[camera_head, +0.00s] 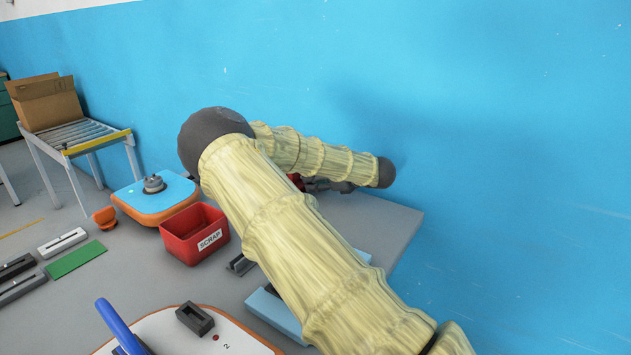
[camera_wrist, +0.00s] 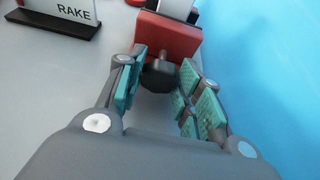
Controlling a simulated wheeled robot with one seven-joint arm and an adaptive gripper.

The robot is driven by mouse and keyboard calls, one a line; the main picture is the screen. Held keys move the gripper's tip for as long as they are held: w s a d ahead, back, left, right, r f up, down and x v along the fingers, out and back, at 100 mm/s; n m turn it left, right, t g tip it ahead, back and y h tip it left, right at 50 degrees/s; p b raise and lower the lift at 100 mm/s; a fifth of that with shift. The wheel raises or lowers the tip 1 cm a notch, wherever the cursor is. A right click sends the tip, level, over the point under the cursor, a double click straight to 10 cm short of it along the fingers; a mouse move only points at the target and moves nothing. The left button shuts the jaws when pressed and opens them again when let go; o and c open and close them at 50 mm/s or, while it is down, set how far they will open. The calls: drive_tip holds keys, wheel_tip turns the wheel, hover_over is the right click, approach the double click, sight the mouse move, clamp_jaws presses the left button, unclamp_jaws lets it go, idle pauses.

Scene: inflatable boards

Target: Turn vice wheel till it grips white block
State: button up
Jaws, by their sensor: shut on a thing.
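The red vice (camera_wrist: 170,35) stands ahead of my gripper in the wrist view. A white block (camera_wrist: 177,8) shows at the vice's top, cut by the picture edge; I cannot tell whether the jaws touch it. The dark vice wheel (camera_wrist: 160,76) sticks out toward me. My gripper (camera_wrist: 166,82), with teal finger pads, is shut on the wheel, one finger at each side. In the head view only a small red part of the vice (camera_head: 295,180) shows past my arm, which hides the wheel and block.
The blue wall (camera_head: 520,150) is close on the right. A red SCRAP bin (camera_head: 195,234) and an orange-and-blue board (camera_head: 157,198) lie left of my arm. A cardboard box (camera_head: 47,102) is farther back.

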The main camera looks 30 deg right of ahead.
drive_tip(key=shift+d+r+y, duration=0.1)
drive_tip(key=shift+y, duration=0.2)
drive_tip(key=shift+d+m+y+p, duration=0.1)
drive_tip(key=shift+m+y+p, duration=0.3)
drive_tip(key=shift+m+p, duration=0.35)
drive_tip(key=m+y+p, duration=0.1)
drive_tip(key=m, duration=0.2)
drive_tip(key=shift+d+g+y, duration=0.15)
drive_tip(key=shift+g+y, duration=0.25)
drive_tip(key=shift+o, duration=0.2)
drive_tip(key=shift+f+m+y+p, duration=0.35)
drive_tip(key=shift+m+y, duration=0.15)
drive_tip(key=shift+m, duration=0.25)
